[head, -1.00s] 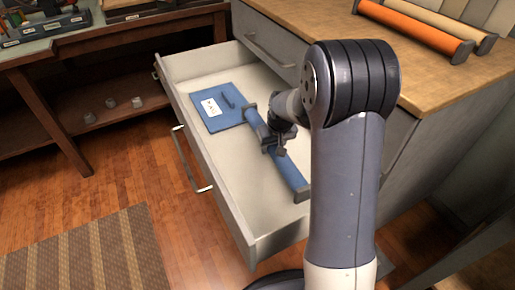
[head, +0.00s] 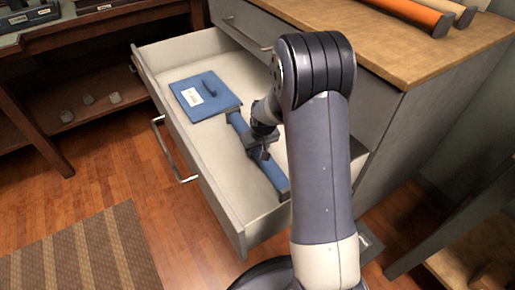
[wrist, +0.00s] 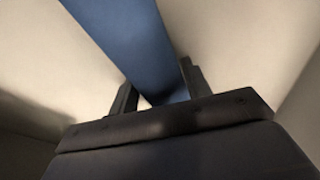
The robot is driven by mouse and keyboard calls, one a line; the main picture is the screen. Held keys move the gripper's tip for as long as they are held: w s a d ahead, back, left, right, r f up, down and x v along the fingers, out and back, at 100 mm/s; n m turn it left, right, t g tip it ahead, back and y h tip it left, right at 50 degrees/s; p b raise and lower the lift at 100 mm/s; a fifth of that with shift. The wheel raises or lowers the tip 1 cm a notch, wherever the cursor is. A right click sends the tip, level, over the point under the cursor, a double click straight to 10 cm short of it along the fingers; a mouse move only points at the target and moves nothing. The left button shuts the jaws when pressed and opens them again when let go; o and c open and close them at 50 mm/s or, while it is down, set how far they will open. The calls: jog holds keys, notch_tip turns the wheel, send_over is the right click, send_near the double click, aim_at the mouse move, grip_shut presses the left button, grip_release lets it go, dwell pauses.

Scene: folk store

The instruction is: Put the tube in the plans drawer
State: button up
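The blue tube (head: 273,174) with dark end caps lies slantwise on the floor of the open, pale-lined drawer (head: 208,150). My gripper (head: 259,153) is down inside the drawer at the tube's middle. In the wrist view the tube (wrist: 125,40) runs between the two dark fingers of my gripper (wrist: 158,92). A pale gap shows between the left finger and the tube, so the fingers look open around it. Contact at the right finger cannot be told. My arm hides part of the drawer's right side.
A blue folder (head: 204,97) with a white label lies at the drawer's back left. The wooden counter (head: 400,50) above holds an orange roll (head: 410,12) and a cream roll. A wooden bench stands at left, a striped rug (head: 85,250) lies in front.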

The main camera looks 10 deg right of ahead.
jog(key=o, duration=0.4)
jog(key=shift+o, duration=0.2)
jog(key=p+v, duration=0.3)
jog(key=v, duration=0.9)
jog(key=shift+r+p, duration=0.1)
jog(key=shift+p, duration=0.2)
